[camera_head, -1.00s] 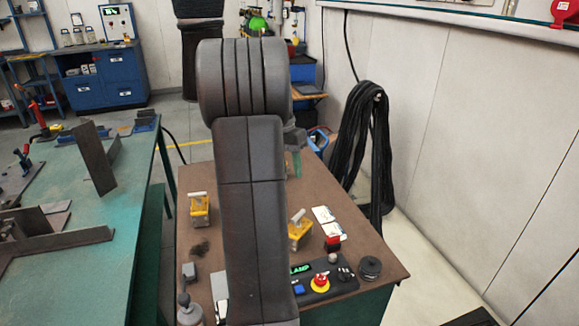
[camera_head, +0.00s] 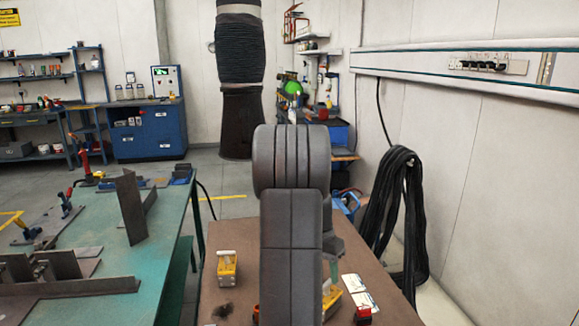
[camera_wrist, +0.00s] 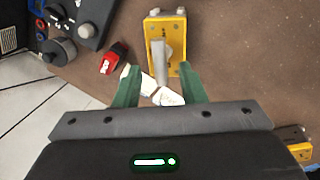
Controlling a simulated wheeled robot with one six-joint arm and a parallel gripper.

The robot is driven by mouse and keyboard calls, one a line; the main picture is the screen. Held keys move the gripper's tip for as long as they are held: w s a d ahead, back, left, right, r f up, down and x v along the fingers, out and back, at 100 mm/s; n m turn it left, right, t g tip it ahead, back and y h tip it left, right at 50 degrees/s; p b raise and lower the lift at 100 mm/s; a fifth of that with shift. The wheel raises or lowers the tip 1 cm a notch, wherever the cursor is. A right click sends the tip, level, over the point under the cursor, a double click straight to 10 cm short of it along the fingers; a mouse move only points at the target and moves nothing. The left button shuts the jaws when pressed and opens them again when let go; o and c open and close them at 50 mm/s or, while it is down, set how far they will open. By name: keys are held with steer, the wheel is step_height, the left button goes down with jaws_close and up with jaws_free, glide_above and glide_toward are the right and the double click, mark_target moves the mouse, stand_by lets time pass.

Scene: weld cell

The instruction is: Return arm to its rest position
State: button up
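My gripper (camera_wrist: 158,82) shows in the wrist view with two green fingers standing apart. It is open, with nothing visibly held between them. It is above the brown table top (camera_wrist: 235,50), pointing toward a yellow block with a grey lever (camera_wrist: 181,32). White cards (camera_wrist: 165,97) lie on the table and show between the fingers. In the head view my arm's dark links hide most of the gripper; a bit of green finger (camera_head: 334,268) shows right of the arm.
Yellow blocks stand on the brown table left (camera_head: 228,270) and right (camera_head: 331,303) of my arm. A red-and-black item (camera_wrist: 113,59) lies near the cards. The green workbench (camera_head: 160,262) with steel plates is left. Black hoses (camera_head: 400,215) hang on the right wall.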

steer(key=shift+s+d+f, duration=0.1)
steer(key=shift+f, duration=0.75)
step_height(320, 180, up, 14)
steer(key=w+a, duration=0.2)
steer(key=f, duration=0.4)
steer(key=s+d+f, duration=0.1)
steer(key=f, duration=0.4)
steer(key=s+d+f, duration=0.1)
steer(key=f, duration=0.3)
steer(key=shift+f, duration=0.4)
steer(key=shift+f+n, duration=0.2)
steer(key=shift+n, duration=0.1)
steer(key=n, duration=0.4)
steer(key=shift+s+r+t+h, duration=0.1)
steer(key=shift+t+h, duration=0.2)
steer(key=shift+t, duration=0.1)
steer(key=shift+a+n+t, duration=0.1)
steer(key=shift+n+t, duration=0.2)
steer(key=shift+n, duration=1.9)
steer(key=shift+s+b, duration=0.1)
steer(key=shift+b, duration=0.2)
